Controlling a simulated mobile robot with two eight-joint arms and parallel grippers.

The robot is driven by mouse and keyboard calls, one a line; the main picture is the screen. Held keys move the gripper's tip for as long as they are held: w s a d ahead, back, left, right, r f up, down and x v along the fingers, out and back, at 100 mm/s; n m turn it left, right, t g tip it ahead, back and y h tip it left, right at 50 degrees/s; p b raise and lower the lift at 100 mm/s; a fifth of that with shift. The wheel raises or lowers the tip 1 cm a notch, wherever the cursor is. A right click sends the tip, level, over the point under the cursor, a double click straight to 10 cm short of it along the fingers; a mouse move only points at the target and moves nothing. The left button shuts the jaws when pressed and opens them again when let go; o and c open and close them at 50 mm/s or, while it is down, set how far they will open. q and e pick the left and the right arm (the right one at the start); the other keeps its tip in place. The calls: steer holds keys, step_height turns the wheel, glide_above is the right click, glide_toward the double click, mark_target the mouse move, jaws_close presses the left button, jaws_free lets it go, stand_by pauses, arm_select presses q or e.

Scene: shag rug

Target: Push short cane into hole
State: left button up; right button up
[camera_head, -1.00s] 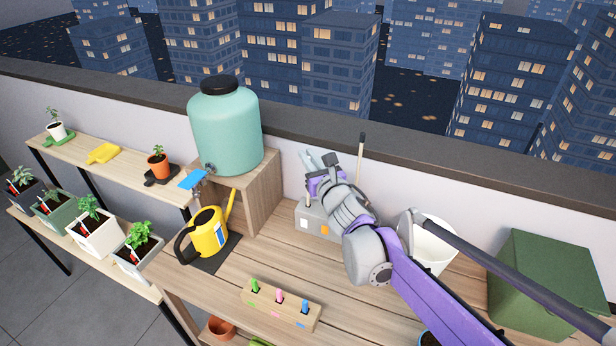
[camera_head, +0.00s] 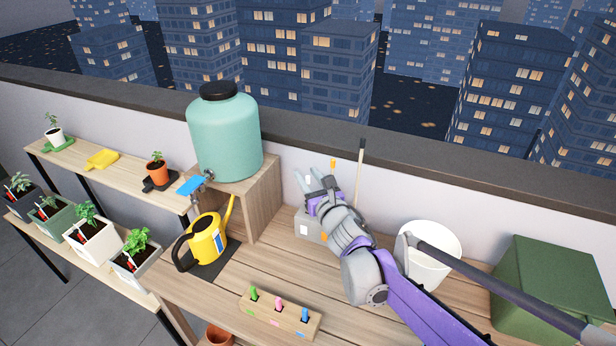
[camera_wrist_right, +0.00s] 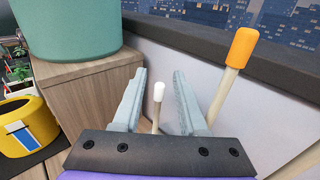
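The short cane (camera_wrist_right: 157,110), pale wood with a white tip, stands upright between the two fingers of my right gripper (camera_wrist_right: 156,85) in the right wrist view. A gap shows on both sides of it. My right gripper (camera_head: 313,174) also shows in the head view, open over the grey block (camera_head: 307,228), with the white tip just visible between its fingers. An orange-tipped cane (camera_wrist_right: 230,78) stands right of the fingers in the wrist view. A tall black-tipped cane (camera_head: 360,165) stands farther right. The holes are hidden by my arm. My left gripper is not in view.
A wooden stand (camera_head: 262,195) with a teal tank (camera_head: 225,135) is left of the gripper. A yellow watering can (camera_head: 207,240), a marker holder (camera_head: 280,316), a white bucket (camera_head: 440,240) and a green box (camera_head: 550,285) surround it. The wall is close behind.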

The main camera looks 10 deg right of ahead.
steer(key=shift+s+r, duration=0.15)
steer(key=shift+r, duration=0.05)
steer(key=v, duration=1.1)
steer(key=shift+s+p, duration=0.3)
steer(key=shift+s, duration=0.1)
